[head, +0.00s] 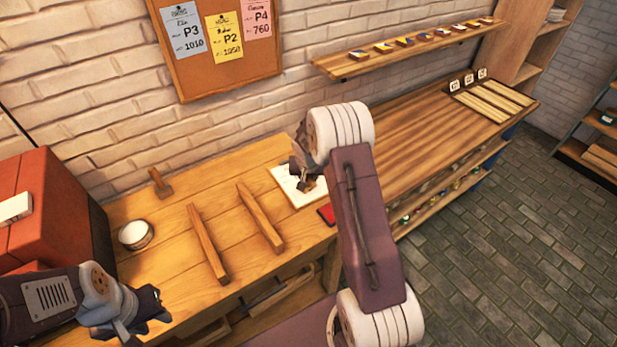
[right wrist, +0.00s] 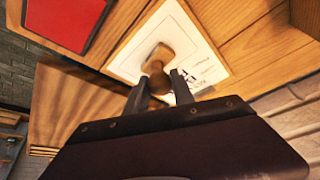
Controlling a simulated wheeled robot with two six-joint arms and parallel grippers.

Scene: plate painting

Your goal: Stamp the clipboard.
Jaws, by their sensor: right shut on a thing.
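The clipboard (head: 281,181) lies on the wooden workbench with a white sheet on it; the sheet also shows in the right wrist view (right wrist: 205,48). My right gripper (head: 304,184) is over the clipboard and shut on a wooden stamp. The stamp (right wrist: 159,60) shows between the fingers in the right wrist view, in front of the sheet; I cannot tell whether it touches the paper. Dark printed marks show beside it. A red ink pad (head: 326,214) lies close to the clipboard. My left gripper (head: 148,312) hangs at the lower left, away from these; its opening is unclear.
Two wooden bars (head: 208,245) (head: 260,218) lie left of the clipboard. A round white item (head: 136,234) and a small wooden piece (head: 160,182) stand farther left, near a red box (head: 45,215). A darker counter (head: 420,125) adjoins on the right.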

